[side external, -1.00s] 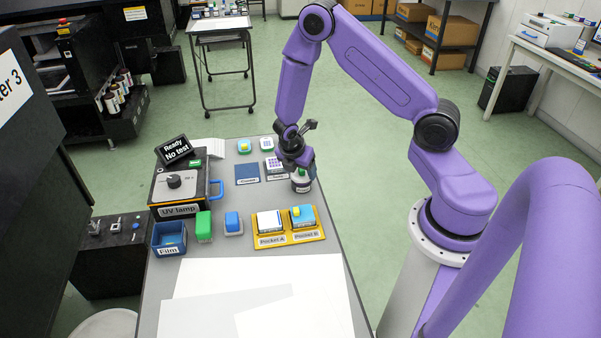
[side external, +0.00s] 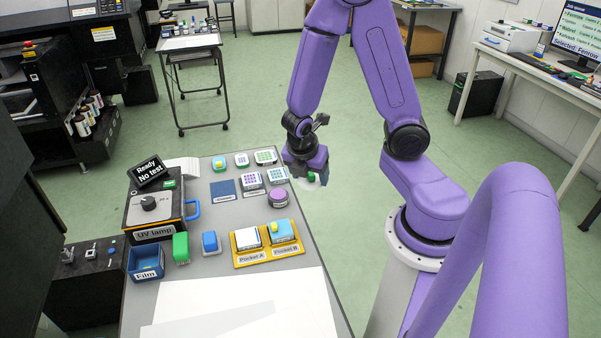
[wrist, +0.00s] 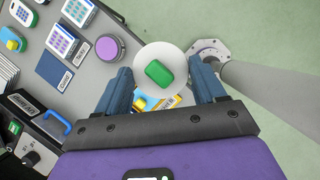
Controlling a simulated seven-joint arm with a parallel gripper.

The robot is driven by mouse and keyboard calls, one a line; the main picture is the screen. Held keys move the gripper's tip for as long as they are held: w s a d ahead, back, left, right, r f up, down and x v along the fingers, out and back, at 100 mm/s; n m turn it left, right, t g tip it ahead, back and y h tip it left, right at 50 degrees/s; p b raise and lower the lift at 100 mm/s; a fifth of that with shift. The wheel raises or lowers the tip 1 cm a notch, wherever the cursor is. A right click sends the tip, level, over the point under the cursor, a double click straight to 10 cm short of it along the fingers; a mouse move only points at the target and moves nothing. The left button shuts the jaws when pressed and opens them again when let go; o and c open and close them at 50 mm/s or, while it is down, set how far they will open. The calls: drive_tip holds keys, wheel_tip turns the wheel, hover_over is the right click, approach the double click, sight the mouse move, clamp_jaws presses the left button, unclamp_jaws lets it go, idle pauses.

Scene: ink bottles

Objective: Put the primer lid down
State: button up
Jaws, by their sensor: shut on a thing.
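The primer lid (wrist: 180,58) is a round white disc with a green knob (wrist: 158,73) on top. My gripper (wrist: 163,75) is shut on it, with one blue finger on each side. In the side external view my gripper (side external: 306,168) holds the lid (side external: 312,179) up in the air, by the table's right edge; its height is hard to tell. A round jar with a purple top (side external: 278,197) stands uncovered on the table, apart from the lid. It also shows in the wrist view (wrist: 109,48).
Keypad-like blocks (side external: 252,180) and a dark blue pad (side external: 223,189) lie left of the jar. A yellow two-pocket tray (side external: 268,256), a blue Film bin (side external: 146,263) and the UV lamp (side external: 152,212) stand nearer. Bare grey table (side external: 225,226) lies between them.

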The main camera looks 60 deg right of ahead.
drive_tip(key=shift+s+a+r, duration=0.15)
drive_tip(key=shift+s+r, duration=0.05)
drive_tip(key=shift+s, duration=0.2)
drive_tip(key=w+a+f+m+g, duration=0.2)
drive_tip(key=w+a+m+g, duration=0.1)
drive_tip(key=w+m, duration=0.3)
drive_tip(key=m+y, duration=0.1)
drive_tip(key=m, duration=0.2)
hover_over(253, 206)
drive_tip(key=a, duration=0.1)
wheel_tip(253, 206, down, 10)
drive_tip(key=shift+w+a+r, duration=0.1)
drive_tip(key=shift+r, duration=0.05)
drive_tip(key=shift+w+f, duration=0.3)
drive_tip(key=shift+f, duration=1.65)
drive_tip(key=shift+f, duration=0.1)
